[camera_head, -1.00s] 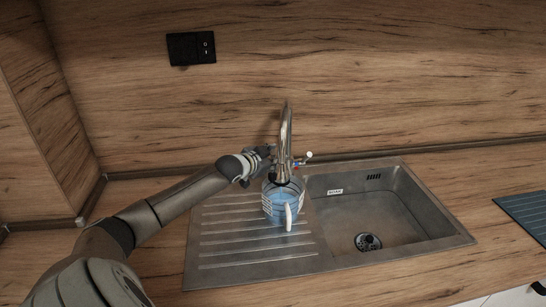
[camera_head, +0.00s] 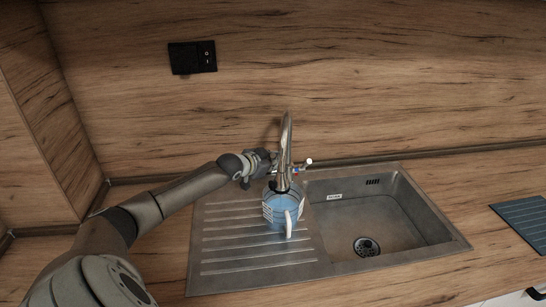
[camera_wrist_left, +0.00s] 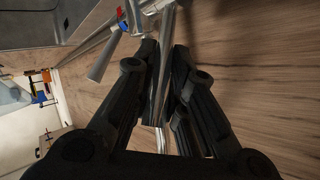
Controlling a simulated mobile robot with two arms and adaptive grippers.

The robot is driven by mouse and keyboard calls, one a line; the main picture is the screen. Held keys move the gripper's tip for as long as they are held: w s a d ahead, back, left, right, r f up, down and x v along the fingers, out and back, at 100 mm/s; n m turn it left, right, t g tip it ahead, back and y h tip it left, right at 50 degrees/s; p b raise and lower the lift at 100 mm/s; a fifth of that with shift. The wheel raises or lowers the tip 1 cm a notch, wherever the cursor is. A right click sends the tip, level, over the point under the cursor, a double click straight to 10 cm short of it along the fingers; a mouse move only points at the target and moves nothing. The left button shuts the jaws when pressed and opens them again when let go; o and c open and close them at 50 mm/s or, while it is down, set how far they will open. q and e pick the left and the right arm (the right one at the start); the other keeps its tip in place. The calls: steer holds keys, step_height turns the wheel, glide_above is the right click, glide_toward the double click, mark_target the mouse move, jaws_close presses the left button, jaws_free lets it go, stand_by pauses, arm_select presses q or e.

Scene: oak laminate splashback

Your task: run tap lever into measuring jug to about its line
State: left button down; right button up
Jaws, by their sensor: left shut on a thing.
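The clear, blue-tinted measuring jug (camera_head: 274,213) stands upright on the drainboard beside the bowl, under the tap's spout, with its pale handle toward me. Its fill line and water level cannot be made out, nor can any stream. The chrome tap (camera_head: 286,140) rises behind it, with red and blue marks and a white-tipped piece on its right. My left gripper (camera_head: 268,162) is at the tap's left side. My right gripper is not in view.
The steel sink bowl (camera_head: 402,220) to the right is empty, with a drain in its floor. The ribbed drainboard (camera_head: 235,255) is clear in front of the jug. A dark ribbed mat (camera_head: 525,216) lies far right. A black wall outlet (camera_head: 193,57) is behind.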

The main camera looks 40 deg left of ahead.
arm_select(q)
steer(key=shift+w+a+r, duration=0.15)
steer(key=shift+a, duration=0.05)
stand_by(0.3)
steer(key=c, duration=1.5)
jaws_free()
steer(key=shift+o, duration=0.2)
steer(key=v, duration=1.2)
steer(key=shift+a+r, duration=0.15)
steer(key=shift+r, duration=0.05)
